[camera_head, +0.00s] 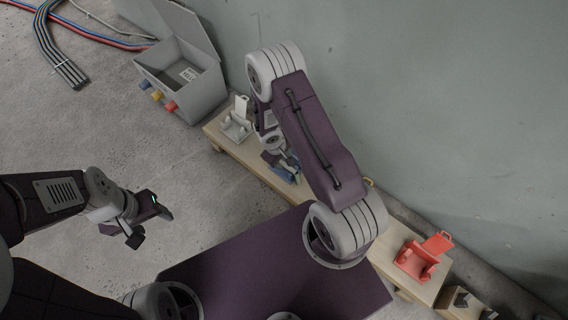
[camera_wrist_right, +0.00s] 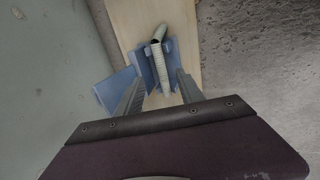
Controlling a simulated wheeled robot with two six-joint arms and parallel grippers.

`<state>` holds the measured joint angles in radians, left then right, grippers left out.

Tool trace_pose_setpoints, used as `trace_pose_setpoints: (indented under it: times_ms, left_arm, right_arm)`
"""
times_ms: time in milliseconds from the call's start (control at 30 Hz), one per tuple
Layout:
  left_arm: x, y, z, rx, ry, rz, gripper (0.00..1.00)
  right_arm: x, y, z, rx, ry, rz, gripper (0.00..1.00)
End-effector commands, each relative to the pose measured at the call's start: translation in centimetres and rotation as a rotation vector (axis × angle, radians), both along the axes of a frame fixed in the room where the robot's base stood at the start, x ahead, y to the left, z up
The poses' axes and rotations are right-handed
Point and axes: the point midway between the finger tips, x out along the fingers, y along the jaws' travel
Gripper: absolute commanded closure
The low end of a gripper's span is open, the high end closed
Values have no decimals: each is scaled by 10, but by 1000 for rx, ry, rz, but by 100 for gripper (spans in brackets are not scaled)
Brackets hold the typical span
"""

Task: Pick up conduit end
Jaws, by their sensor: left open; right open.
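In the right wrist view, a pale grey ribbed conduit end (camera_wrist_right: 162,62) with a dark open mouth rests in a blue holder (camera_wrist_right: 117,92). My right gripper (camera_wrist_right: 159,80) is open, with one finger on each side of the conduit and blue holder. I cannot tell whether the fingers touch anything. In the head view, my right gripper (camera_head: 277,156) is over the wooden bench at the blue holder (camera_head: 288,174), and the arm hides much of it. My left gripper (camera_head: 150,218) is open and empty above the floor at the left.
The low wooden bench (camera_head: 222,142) runs along the wall. A white holder (camera_head: 236,127) stands at its far end, a red holder (camera_head: 420,262) at its near end. A grey box (camera_head: 190,75) with coloured fittings and several cables (camera_head: 55,50) lie beyond. Floor between is clear.

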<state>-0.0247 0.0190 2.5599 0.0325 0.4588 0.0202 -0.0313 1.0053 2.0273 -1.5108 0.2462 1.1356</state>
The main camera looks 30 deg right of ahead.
Motion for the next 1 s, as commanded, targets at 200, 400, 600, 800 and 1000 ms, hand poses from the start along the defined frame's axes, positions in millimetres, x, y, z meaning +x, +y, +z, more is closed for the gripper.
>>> trace_pose_setpoints:
  times_ms: [200,400,600,800,1000]
  left_arm:
    - [0,0,-18,0,0,0,42]
    - [0,0,-29,0,0,0,42]
    - [0,0,-48,0,0,0,42]
    - [0,0,-45,0,0,0,42]
    - [0,0,-45,0,0,0,42]
  right_arm:
    - [3,-6,-27,0,0,-1,55]
    - [6,-9,-47,0,1,-1,55]
    - [11,-16,-78,1,-1,-2,55]
    - [12,-16,-76,1,-2,0,58]
    - [11,-17,-75,1,-2,0,100]
